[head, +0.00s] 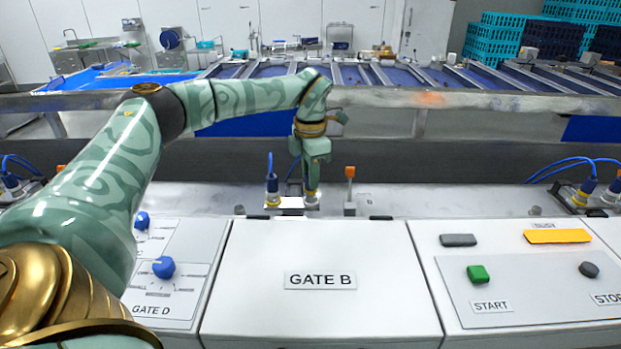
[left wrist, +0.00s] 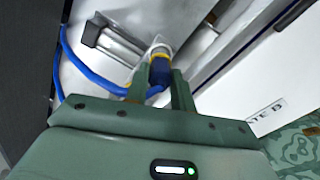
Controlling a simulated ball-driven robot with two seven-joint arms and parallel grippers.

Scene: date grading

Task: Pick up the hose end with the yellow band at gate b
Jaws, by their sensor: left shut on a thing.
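My left gripper (head: 312,188) points down behind the panel labelled GATE B (head: 330,250). It is shut on a blue hose end with a yellow band (left wrist: 160,55), which shows between the fingers in the left wrist view (left wrist: 160,76). The band sits at a pale fitting; I cannot tell whether the end is still seated in it. In the head view the fingers hide most of this hose end, and some yellow shows at their tips. Another blue hose end (head: 272,186) with yellow at its base stands just left of the gripper. My right gripper is not in view.
A post with an orange top (head: 350,173) stands close right of the gripper. A blue hose (left wrist: 88,75) loops beside the fingers. Further blue hose ends (head: 587,188) stand at the far right. A metal rail (head: 440,100) runs behind. The GATE B lid is clear.

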